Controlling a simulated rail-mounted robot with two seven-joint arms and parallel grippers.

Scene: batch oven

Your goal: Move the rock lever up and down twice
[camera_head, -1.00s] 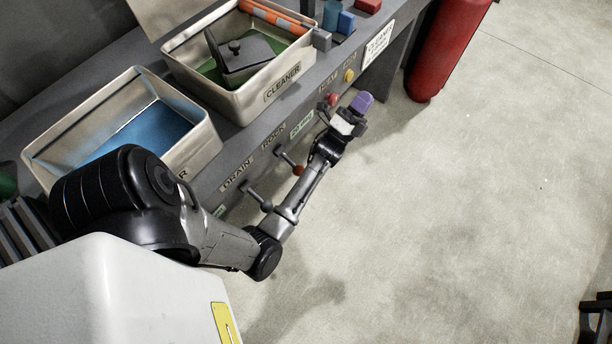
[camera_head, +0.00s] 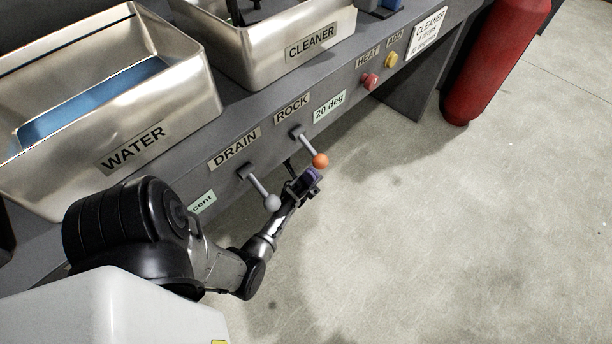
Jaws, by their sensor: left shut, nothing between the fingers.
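The rock lever (camera_head: 309,146) is a grey rod with an orange ball knob, sticking out and down from the front panel under the ROCK label (camera_head: 292,108). My left gripper (camera_head: 313,175), with purple finger pads, is shut and empty just below the orange knob in the picture. I cannot tell whether it touches the knob. My left arm comes in from the lower left, and its wrist passes close to the drain lever's knob. My right gripper is not in view.
The drain lever (camera_head: 260,187), with a grey knob, is left of the rock lever. The WATER tank (camera_head: 190,95) and CLEANER tank (camera_head: 325,45) stand above the panel. Red (camera_head: 370,81) and yellow (camera_head: 391,60) buttons are to the right. A red cylinder (camera_head: 490,65) stands beyond. The floor at right is clear.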

